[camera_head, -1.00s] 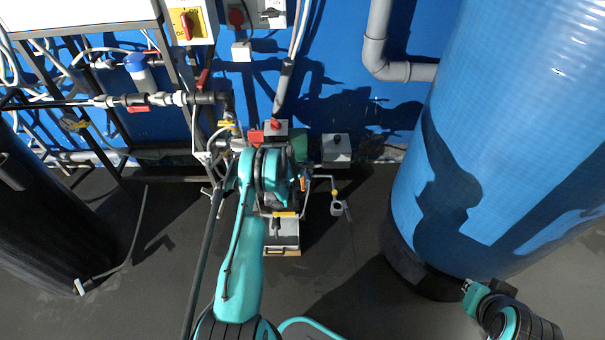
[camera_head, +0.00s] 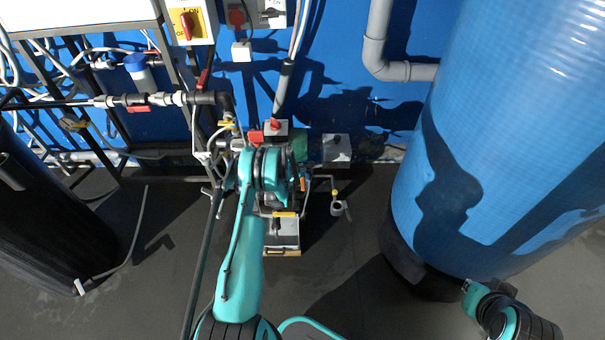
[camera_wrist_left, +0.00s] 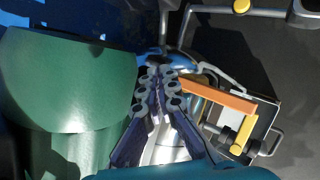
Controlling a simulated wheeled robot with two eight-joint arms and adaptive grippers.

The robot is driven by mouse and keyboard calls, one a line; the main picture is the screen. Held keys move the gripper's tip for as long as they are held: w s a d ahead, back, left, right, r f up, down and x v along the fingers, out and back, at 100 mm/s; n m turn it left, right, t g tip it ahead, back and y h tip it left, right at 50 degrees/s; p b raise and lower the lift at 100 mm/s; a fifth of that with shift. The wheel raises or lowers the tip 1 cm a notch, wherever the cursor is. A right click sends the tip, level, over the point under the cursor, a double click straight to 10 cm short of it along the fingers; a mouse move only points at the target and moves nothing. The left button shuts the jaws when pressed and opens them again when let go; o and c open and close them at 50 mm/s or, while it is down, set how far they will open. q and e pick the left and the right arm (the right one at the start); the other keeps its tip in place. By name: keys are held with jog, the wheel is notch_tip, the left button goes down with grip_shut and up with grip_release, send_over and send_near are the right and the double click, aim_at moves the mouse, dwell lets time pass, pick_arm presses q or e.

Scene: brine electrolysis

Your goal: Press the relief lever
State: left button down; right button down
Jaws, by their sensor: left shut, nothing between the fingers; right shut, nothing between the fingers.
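The relief lever appears to be the orange bar (camera_wrist_left: 222,97) in the left wrist view, running from the fingertips out to the right. In the head view only a small orange piece (camera_head: 303,184) shows, at the right side of my left arm's joint. My left gripper (camera_wrist_left: 158,73) is shut and empty, its fingertips close beside the lever's inner end. I cannot tell whether they touch it. In the head view my left arm hides this gripper. Part of my right arm shows at the bottom right, without distinguishable fingers.
A green rounded housing (camera_wrist_left: 70,80) lies just left of the fingers. A yellow-handled valve (camera_wrist_left: 238,148) is below the lever. A large blue tank (camera_head: 510,140) stands on the right and a black tank (camera_head: 50,225) on the left. Dark floor (camera_head: 345,265) is open between the pump area and the blue tank.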

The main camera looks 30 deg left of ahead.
pick_arm(q)
jog(key=shift+r, duration=0.1)
jog(key=shift+r+p, duration=0.95)
jog(key=shift+r, duration=1.45)
